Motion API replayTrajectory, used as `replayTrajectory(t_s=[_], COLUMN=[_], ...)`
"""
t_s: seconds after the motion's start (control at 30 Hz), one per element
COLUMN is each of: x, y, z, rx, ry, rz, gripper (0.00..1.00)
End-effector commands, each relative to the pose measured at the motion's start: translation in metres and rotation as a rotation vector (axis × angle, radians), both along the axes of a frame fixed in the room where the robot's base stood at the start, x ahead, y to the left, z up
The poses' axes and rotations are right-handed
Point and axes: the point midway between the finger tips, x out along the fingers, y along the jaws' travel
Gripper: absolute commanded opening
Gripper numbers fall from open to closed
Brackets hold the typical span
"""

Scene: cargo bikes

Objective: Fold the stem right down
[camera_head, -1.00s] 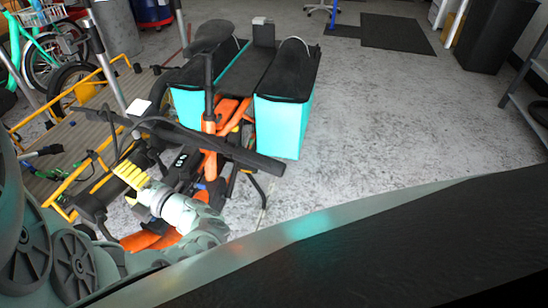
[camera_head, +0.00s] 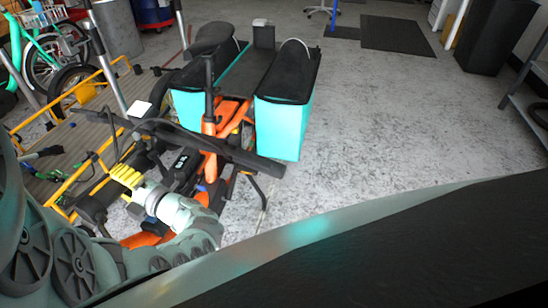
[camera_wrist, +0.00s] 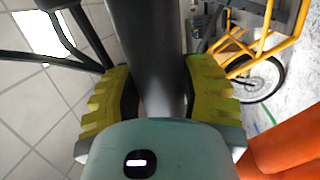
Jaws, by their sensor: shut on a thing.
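The orange cargo bike (camera_head: 208,128) stands in the middle of the head view, with a long black handlebar across its front. In the wrist view a dark, upright stem tube (camera_wrist: 150,50) runs between the yellow fingers of my gripper (camera_wrist: 160,95). The fingers are shut on the tube from both sides. In the head view my gripper (camera_head: 125,176) is at the front of the bike, just below the left part of the handlebar. The tube between the fingers is hard to make out there, and the stem's lower end is hidden in the wrist view.
Two turquoise bags (camera_head: 278,128) with black tops hang at the bike's rear. A yellow-railed cargo platform (camera_head: 75,135) stands close on the left. A dark surface edge (camera_head: 400,230) fills the lower right.

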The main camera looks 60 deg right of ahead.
Motion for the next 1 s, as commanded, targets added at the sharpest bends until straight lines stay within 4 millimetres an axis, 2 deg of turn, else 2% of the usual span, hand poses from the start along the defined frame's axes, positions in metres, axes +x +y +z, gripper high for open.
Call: replayTrajectory(t_s=[0.03, 0.23, 1.0], x=[0.0001, 0.0000, 0.0004], y=[0.0000, -0.0001, 0.0018], z=[0.0000, -0.0001, 0.0063], rx=[0.000, 0.000, -0.045], ry=[0.000, 0.000, -0.015], rz=[0.000, 0.000, 0.006], gripper=[0.20, 0.00, 0.00])
